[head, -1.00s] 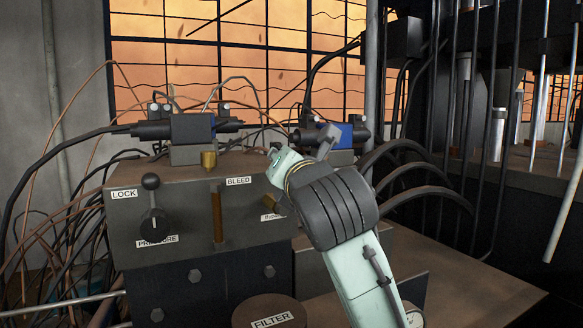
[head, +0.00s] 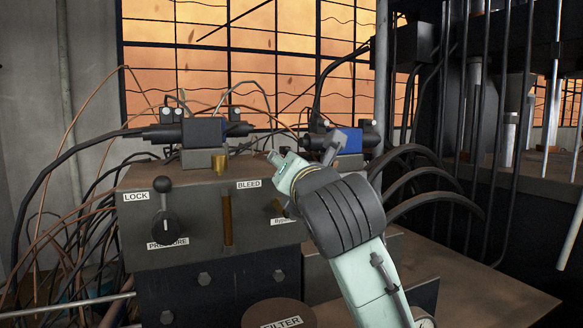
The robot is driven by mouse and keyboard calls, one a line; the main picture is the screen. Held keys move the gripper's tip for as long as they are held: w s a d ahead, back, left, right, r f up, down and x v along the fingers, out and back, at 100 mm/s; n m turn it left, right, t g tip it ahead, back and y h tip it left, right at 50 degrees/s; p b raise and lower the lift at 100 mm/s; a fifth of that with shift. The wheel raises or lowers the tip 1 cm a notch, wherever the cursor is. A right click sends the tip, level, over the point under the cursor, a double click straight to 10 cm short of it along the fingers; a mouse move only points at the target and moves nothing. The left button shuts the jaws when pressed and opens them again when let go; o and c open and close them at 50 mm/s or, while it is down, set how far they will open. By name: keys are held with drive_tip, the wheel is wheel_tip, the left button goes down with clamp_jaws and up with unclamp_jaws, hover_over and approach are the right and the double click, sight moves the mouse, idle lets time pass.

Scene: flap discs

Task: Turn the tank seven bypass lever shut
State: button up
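A grey-brown valve block (head: 200,250) stands left of centre in the head view. A label (head: 283,221) on its right part seems to read "Bypass". My arm reaches in from the lower right, in front of the block's right end. My gripper's fingers cannot be made out. No tank seven marking is readable.
A black ball-topped lever (head: 164,212) stands upright between LOCK and PRESSURE labels. A brass strip (head: 227,220) is under the BLEED label. Solenoid valves (head: 204,142) and cables crowd the top. A round FILTER cap (head: 280,313) is below. Thick black hoses (head: 425,172) curve at right.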

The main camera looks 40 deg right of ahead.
drive_tip(key=shift+s, duration=0.25)
drive_tip(key=v, duration=1.1)
drive_tip(key=shift+s+a, duration=0.2)
drive_tip(key=shift+s, duration=0.05)
